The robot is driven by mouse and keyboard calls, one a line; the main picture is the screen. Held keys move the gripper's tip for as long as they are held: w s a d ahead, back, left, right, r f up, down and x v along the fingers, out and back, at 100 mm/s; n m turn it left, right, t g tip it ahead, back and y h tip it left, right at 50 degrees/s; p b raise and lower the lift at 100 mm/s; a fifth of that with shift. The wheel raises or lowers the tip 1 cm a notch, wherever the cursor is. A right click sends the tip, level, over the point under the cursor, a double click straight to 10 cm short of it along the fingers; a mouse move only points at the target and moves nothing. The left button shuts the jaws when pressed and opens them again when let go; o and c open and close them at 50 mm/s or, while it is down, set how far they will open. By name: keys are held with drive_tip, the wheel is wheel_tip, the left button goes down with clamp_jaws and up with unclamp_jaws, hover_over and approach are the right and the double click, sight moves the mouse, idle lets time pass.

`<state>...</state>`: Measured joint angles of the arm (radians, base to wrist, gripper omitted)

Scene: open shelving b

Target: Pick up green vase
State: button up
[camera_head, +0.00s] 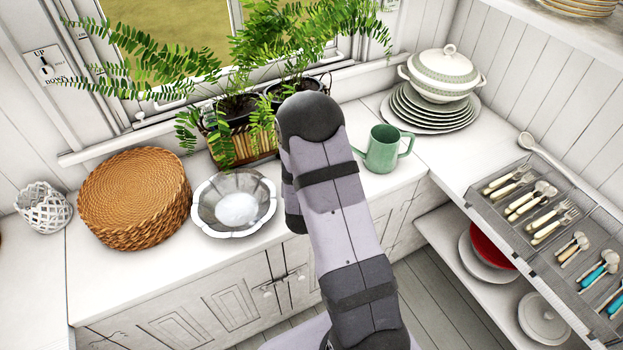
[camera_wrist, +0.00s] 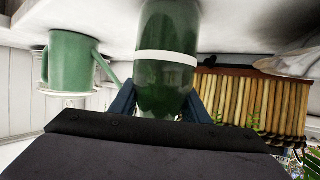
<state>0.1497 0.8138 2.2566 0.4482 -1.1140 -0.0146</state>
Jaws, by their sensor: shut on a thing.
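The green vase (camera_wrist: 165,85) is dark green and glossy with a white band, and it stands between my fingers in the wrist view. My gripper (camera_wrist: 160,103) is shut on it, with one blue-grey finger on each side. The wrist picture looks upside down, with the white counter along its top. In the head view my arm hides the vase and the gripper. Whether the vase touches the counter is not clear.
A green mug (camera_head: 383,149) stands right of my arm; it also shows in the wrist view (camera_wrist: 70,62). A fern planter (camera_head: 240,144) stands behind, left of the arm. A silver bowl (camera_head: 234,203) and woven mats (camera_head: 134,198) lie left. Stacked plates (camera_head: 430,113) stand back right.

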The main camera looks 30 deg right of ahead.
drive_tip(key=shift+r, duration=0.3)
wheel_tip(320, 180, up, 10)
drive_tip(key=shift+f+b, duration=0.25)
drive_tip(key=shift+b, duration=0.15)
idle(0.8)
